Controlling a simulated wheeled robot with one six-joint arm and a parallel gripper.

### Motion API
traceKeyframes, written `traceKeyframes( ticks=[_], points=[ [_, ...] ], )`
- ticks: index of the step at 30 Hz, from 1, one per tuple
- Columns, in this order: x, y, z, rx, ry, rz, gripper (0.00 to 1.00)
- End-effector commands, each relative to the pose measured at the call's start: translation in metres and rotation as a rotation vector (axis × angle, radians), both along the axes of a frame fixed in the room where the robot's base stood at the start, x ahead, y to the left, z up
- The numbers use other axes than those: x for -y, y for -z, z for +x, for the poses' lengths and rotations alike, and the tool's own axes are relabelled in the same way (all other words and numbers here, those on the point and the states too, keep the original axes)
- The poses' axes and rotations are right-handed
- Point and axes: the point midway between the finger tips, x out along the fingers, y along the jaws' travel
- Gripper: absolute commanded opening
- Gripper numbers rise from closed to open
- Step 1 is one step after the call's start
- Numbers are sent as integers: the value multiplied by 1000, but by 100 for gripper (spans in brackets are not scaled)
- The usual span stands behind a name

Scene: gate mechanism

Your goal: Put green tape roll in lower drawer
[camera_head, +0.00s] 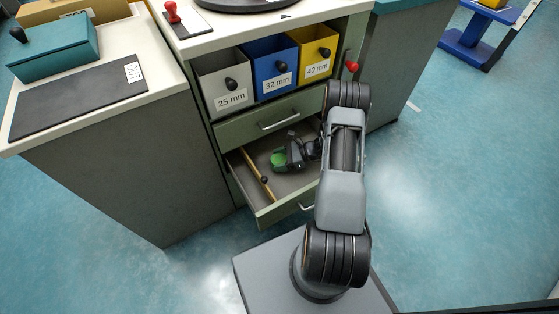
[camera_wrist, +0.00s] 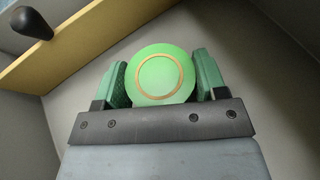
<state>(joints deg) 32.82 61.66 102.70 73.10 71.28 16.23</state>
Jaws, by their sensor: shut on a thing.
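The green tape roll (camera_wrist: 160,76) is a round green disc with a tan ring on its face. My gripper (camera_wrist: 160,80) has its two green-padded fingers on either side of it and is shut on it. In the head view my gripper (camera_head: 281,160) and the tape roll (camera_head: 278,159) are over or inside the open lower drawer (camera_head: 277,212). I cannot tell whether the roll touches the drawer floor. My arm hides the drawer's right part.
A wooden divider (camera_head: 258,176) with a black knob (camera_wrist: 31,22) stands at the drawer's left. The drawer above (camera_head: 278,122) is shut. Grey, blue and yellow bins (camera_head: 272,71) sit over it. A grey cabinet (camera_head: 120,165) is close on the left.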

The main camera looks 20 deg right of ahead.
Motion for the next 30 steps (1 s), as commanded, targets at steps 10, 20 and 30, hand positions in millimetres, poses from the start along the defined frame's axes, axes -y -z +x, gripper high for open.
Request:
traceKeyframes(
  ticks=[10, 20, 30],
  points=[
    [0, 3, 0, 0, 0, 0, 84],
    [0, 1, 0, 0, 0, 0, 91],
    [42, -22, -16, 1, 5, -2, 91]
  ],
)
